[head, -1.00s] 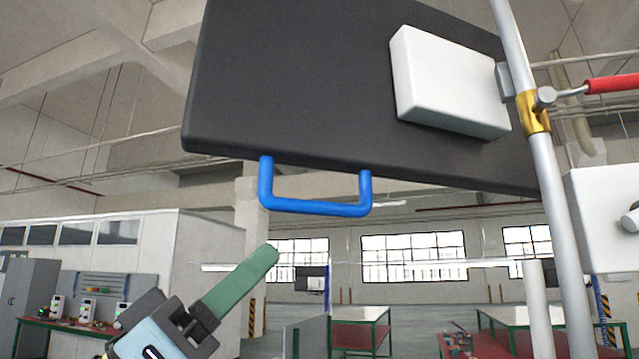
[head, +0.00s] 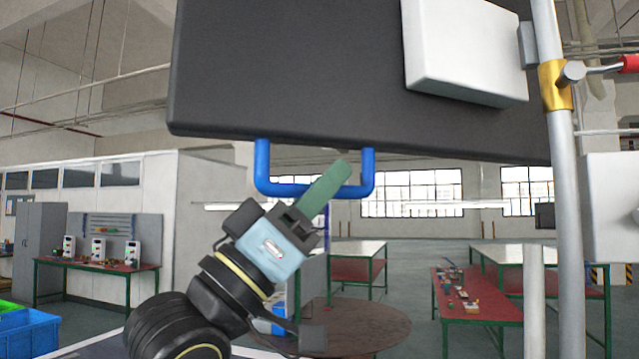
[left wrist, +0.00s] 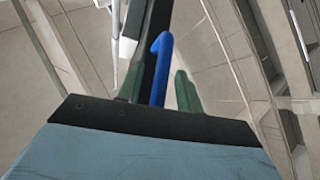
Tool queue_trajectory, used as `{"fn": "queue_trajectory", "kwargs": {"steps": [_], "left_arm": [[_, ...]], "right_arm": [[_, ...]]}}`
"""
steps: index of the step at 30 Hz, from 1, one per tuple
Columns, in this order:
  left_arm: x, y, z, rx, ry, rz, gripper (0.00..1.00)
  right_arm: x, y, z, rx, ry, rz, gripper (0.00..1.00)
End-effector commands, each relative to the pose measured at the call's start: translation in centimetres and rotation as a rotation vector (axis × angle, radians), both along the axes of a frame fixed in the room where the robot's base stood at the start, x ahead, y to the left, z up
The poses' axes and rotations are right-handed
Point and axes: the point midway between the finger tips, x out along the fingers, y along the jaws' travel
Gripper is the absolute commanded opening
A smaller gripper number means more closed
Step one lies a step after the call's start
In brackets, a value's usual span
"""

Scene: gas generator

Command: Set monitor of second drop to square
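The monitor (head: 300,80) is a large dark panel in the head view, hanging slightly tilted with a white box (head: 455,50) on it. A blue U-shaped handle (head: 300,190) hangs from its lower edge. My left gripper (head: 335,178) is at the right part of the handle, its green finger overlapping the bar in the picture. In the left wrist view the two green fingers stand apart, with the blue handle (left wrist: 159,72) between them and a gap visible towards the right finger. The right gripper is not in view.
A metal pole (head: 562,170) with a gold clamp (head: 555,85) stands right of the monitor. A red-topped bench (head: 475,310) and a round brown table (head: 370,325) are below. Blue bins (head: 30,330) are at lower left. Open floor lies further back.

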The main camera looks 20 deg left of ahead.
Motion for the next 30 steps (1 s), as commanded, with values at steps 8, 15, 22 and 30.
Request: {"fn": "queue_trajectory", "kwargs": {"steps": [8,15,22,30], "left_arm": [[0.0,0.0,0.0,-0.001,0.000,-0.001,0.22],[0.0,0.0,0.0,-0.001,0.000,-0.001,0.00],[0.0,0.1,-0.1,0.000,0.001,-0.001,0.00],[0.8,1.3,-0.2,0.002,0.002,-0.017,0.00]], "right_arm": [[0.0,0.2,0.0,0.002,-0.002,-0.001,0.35],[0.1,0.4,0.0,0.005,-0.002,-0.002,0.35],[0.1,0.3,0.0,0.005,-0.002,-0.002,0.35],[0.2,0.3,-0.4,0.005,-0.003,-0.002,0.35]]}}
